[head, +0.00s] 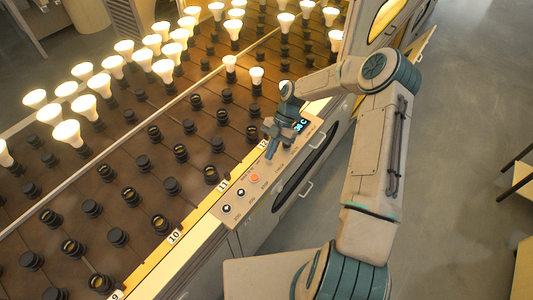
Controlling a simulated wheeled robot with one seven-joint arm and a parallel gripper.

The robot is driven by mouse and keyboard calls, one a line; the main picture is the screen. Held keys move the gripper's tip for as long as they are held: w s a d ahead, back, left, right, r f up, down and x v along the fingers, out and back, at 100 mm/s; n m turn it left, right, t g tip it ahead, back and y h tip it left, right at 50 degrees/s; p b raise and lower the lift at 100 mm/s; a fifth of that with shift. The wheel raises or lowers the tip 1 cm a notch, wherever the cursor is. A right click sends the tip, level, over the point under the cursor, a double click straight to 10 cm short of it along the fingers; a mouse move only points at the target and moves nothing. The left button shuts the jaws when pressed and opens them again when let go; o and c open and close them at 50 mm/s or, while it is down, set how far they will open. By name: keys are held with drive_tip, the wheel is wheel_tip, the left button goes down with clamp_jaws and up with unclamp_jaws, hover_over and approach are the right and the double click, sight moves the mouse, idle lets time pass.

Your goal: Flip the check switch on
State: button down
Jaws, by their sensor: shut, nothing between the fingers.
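A grey control panel (262,189) runs along the front edge of the bulb rack. Two small dark toggle switches, one lower (227,208) and one higher (240,194), stand at its near end. An orange button (254,177) sits just beyond them. The panel labels are too small to read, so I cannot tell which switch is the check switch, nor its position. My gripper (270,151) is shut and empty, pointing down over the far part of the panel, beyond the orange button. It hides part of the panel there; I cannot tell whether it touches it.
The rack (130,150) holds rows of black sockets, many empty, with lit bulbs (85,105) towards the back and left. A small lit display (300,126) is beside my gripper. A cabinet handle (306,189) sticks out below the panel. Floor on the right is mostly clear.

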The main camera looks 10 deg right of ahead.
drive_tip(key=shift+d+r, duration=0.1)
drive_tip(key=shift+r, duration=0.75)
drive_tip(key=shift+p, duration=0.3)
drive_tip(key=shift+w+r, duration=0.1)
drive_tip(key=shift+r, duration=0.05)
drive_tip(key=w+d+f+p+v, duration=0.1)
drive_tip(key=v, duration=0.8)
drive_tip(key=shift+d+p, duration=0.2)
drive_tip(key=shift+p, duration=0.1)
drive_tip(key=shift+w+a, duration=0.1)
drive_tip(key=shift+w, duration=0.05)
